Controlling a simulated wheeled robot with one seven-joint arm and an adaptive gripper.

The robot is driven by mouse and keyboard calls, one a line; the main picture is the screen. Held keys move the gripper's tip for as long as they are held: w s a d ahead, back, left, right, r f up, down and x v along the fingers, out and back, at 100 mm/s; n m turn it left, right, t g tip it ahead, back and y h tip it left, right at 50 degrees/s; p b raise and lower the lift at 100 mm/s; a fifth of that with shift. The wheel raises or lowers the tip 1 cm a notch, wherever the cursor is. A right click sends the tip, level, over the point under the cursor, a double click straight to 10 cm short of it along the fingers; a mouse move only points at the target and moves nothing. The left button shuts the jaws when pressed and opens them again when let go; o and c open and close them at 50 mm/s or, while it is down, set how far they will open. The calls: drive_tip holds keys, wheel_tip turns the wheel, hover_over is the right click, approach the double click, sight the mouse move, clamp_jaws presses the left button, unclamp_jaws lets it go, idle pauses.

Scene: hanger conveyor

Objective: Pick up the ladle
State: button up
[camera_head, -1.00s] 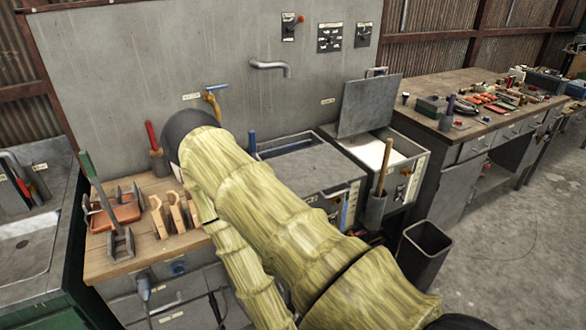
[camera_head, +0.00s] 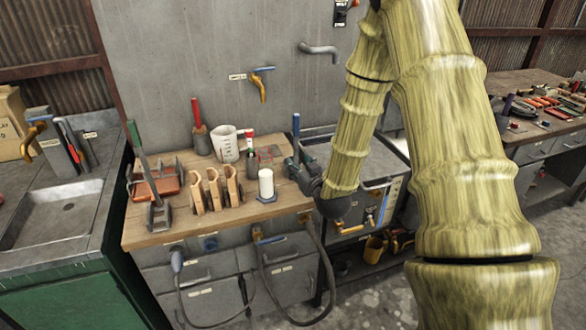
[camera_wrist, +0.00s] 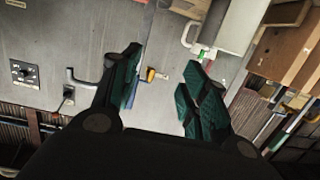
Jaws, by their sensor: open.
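I cannot make out a ladle for certain. A long green-handled tool (camera_head: 137,142) leans in a dark metal stand at the left of the wooden workbench (camera_head: 150,239); its lower end is hard to tell. A blue upright handle (camera_head: 296,124) stands just behind my gripper. My gripper (camera_head: 296,170) is over the right end of the workbench, to the right of the white cylinder. In the wrist view my gripper (camera_wrist: 160,88) has its two dark green fingers spread with nothing held between them.
A sink (camera_head: 62,205) is left. A wall tap (camera_head: 262,85) sits above. My arm hides much of the right side.

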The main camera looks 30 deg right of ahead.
drive_tip(key=t, duration=0.2)
approach(297, 130)
drive_tip(key=w, duration=0.1)
drive_tip(key=h, duration=0.1)
drive_tip(key=shift+m, duration=0.3)
drive_tip(key=shift+p+x, duration=2.1)
drive_tip(key=shift+x, duration=3.35)
drive_tip(key=shift+a+f, duration=0.1)
clamp_jaws()
